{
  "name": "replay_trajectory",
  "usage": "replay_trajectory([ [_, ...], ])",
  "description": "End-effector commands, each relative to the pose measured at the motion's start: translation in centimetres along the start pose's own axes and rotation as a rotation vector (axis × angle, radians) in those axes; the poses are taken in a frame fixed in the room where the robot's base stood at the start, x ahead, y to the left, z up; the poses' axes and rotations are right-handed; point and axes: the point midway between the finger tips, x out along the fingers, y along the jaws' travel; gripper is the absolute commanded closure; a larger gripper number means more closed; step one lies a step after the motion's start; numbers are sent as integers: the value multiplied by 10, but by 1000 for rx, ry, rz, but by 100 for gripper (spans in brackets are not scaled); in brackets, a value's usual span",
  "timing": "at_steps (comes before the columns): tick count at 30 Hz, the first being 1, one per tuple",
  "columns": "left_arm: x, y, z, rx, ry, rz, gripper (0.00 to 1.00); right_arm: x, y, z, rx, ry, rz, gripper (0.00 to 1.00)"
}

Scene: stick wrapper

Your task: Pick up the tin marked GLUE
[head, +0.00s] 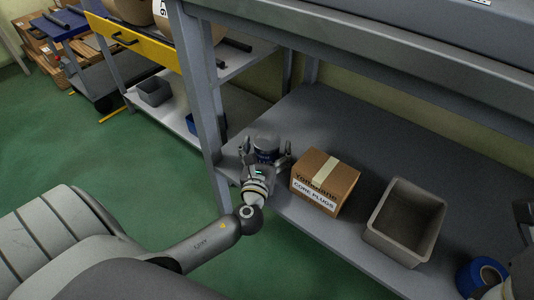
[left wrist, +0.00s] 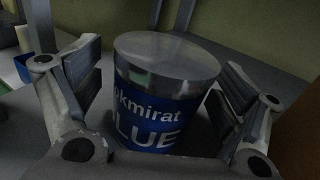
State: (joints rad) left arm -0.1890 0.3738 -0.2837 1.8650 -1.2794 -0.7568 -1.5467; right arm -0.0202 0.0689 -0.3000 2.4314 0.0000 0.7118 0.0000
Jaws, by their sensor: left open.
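The tin marked GLUE (left wrist: 155,112) stands upright, with a bare metal lid and a blue label reading "…okmirat …LUE" in the left wrist view. In the head view the tin (head: 266,152) is on the grey lower shelf near its left end, partly hidden by my gripper. My left gripper (head: 266,154) is open around it, one finger on each side. In the left wrist view my left gripper (left wrist: 162,72) shows small gaps between both fingers and the tin. Grey parts at the lower right edge of the head view may be my right arm; its jaws are not clear.
A cardboard box (head: 325,180) marked CORE PLUGS stands close to the right of the tin. Farther right are a grey open bin (head: 377,229) and a blue ring-shaped object (head: 464,280). A bench post (head: 207,110) rises left of the tin, and the upper bench overhangs the shelf.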

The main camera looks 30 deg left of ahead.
Motion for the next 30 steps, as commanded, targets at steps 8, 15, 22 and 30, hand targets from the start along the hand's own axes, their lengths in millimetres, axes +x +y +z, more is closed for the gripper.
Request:
replay_trajectory([
  [8,3,0,0,-1,1,-1,10,1,0,0,0,3,-1,100],
  [15,3,0,0,-1,1,-1,41,1,0,0,0,3,-1,100],
  [22,3,0,0,-2,1,-1,70,1,0,0,0,3,-1,100],
  [30,3,0,2,-2,-1,-1,70,2,0,0,0,3,-1,100],
])
